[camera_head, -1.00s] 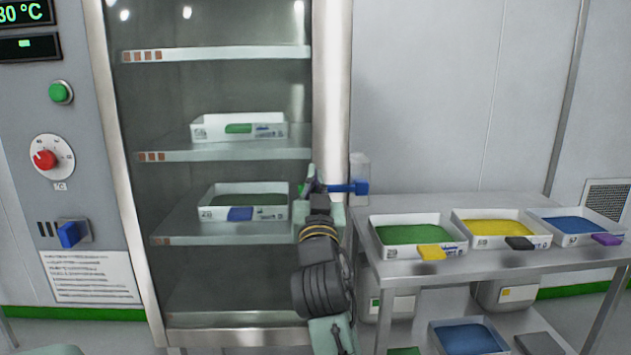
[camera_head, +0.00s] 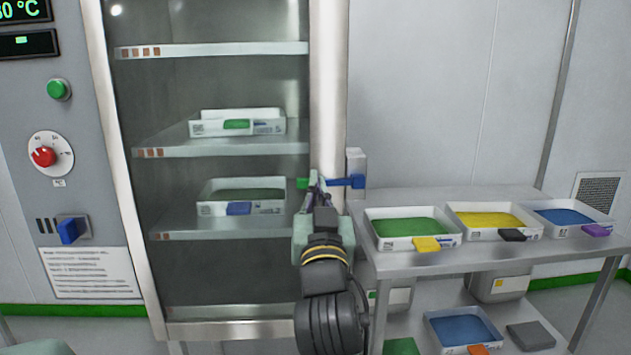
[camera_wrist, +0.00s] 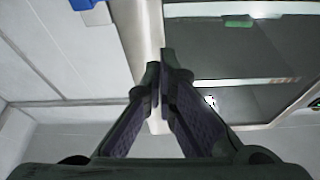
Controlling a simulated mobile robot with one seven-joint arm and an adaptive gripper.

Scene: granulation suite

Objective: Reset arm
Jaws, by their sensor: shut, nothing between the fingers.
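My gripper (camera_head: 318,180) is raised in front of the right post of the glass-fronted cabinet (camera_head: 328,90). In the wrist view my gripper (camera_wrist: 164,62) has its two dark fingers brought together at the tips, with nothing between them. A blue handle (camera_head: 345,181) on a grey block lies just right of the fingertips in the head view. In the wrist view the blue handle (camera_wrist: 86,4) shows at the top left, apart from the fingers. I cannot tell in the head view whether the fingers touch the post.
Cabinet shelves hold two white trays (camera_head: 236,127) (camera_head: 240,207). A steel table (camera_head: 430,262) at right carries trays of green (camera_head: 412,226), yellow (camera_head: 490,220) and blue (camera_head: 565,216) material. A control panel (camera_head: 50,160) stands at left. The wall above the table is clear.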

